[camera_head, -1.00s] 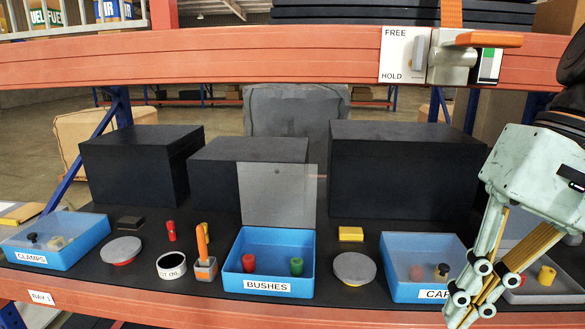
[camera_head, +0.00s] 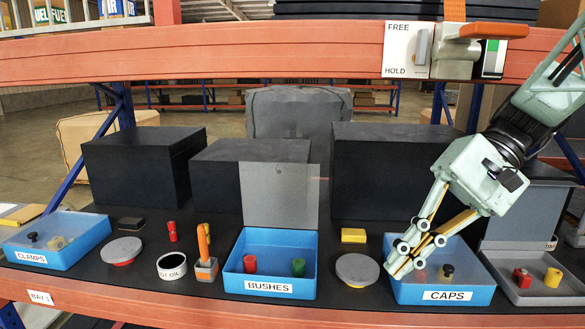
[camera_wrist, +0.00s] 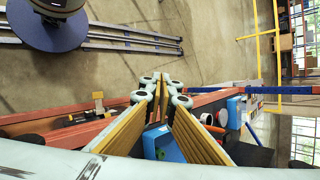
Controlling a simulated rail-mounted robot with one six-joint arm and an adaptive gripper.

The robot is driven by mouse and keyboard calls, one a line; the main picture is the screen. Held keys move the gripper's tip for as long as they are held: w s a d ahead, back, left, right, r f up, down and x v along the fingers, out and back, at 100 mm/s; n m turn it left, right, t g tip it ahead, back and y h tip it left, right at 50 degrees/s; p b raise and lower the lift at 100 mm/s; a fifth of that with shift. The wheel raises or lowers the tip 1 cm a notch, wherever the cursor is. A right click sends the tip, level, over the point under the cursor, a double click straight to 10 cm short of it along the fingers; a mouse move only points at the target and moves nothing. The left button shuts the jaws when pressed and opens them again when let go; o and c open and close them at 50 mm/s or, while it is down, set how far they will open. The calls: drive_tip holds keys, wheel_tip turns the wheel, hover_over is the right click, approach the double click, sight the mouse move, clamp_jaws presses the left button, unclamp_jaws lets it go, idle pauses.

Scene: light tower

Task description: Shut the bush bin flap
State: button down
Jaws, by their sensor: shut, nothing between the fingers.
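The bush bin (camera_head: 268,288) is a blue open-topped box labelled BUSHES at the front middle of the shelf. Its grey translucent flap (camera_head: 279,197) stands upright at the bin's back edge, so the bin is open. A red piece (camera_head: 250,264) and a green piece (camera_head: 298,267) are inside. My gripper (camera_head: 394,270) is shut and empty, pointing down-left at the left side of the caps bin (camera_head: 445,296), to the right of the bush bin and apart from its flap. In the wrist view the closed fingers (camera_wrist: 162,85) show with a blue bin below, which I cannot identify.
A grey round disc (camera_head: 357,268) and a yellow block (camera_head: 353,235) lie between the bush and caps bins. An orange-handled tool (camera_head: 205,262) stands left of the bush bin. Black boxes (camera_head: 250,175) stand behind. An orange beam (camera_head: 230,50) with a FREE/HOLD switch (camera_head: 408,50) crosses above.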

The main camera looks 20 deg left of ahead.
drive_tip(key=w+a+f+g+y+b, duration=0.1)
drive_tip(key=w+a+f+g+y, duration=0.15)
drive_tip(key=w, duration=0.35)
drive_tip(key=w+a+f+g+y+b, duration=0.1)
drive_tip(key=w+a+f+y, duration=0.2)
drive_tip(key=w, duration=0.4)
drive_tip(key=n+y+p, duration=0.3)
drive_tip(key=n+p, duration=0.2)
drive_tip(key=p, duration=0.2)
approach(292, 165)
drive_tip(key=w+a+f, duration=0.1)
drive_tip(key=w+f, duration=0.1)
drive_tip(key=w, duration=0.3)
drive_tip(key=shift+a+r+t, duration=0.1)
drive_tip(key=shift+a+t, duration=0.15)
drive_tip(key=shift+t, duration=0.2)
drive_tip(key=shift+m, duration=0.3)
drive_tip(key=shift+b+x, duration=0.75)
drive_tip(key=shift+x, duration=4.2)
drive_tip(key=shift+s+a+r, duration=0.1)
drive_tip(key=shift+r, duration=0.05)
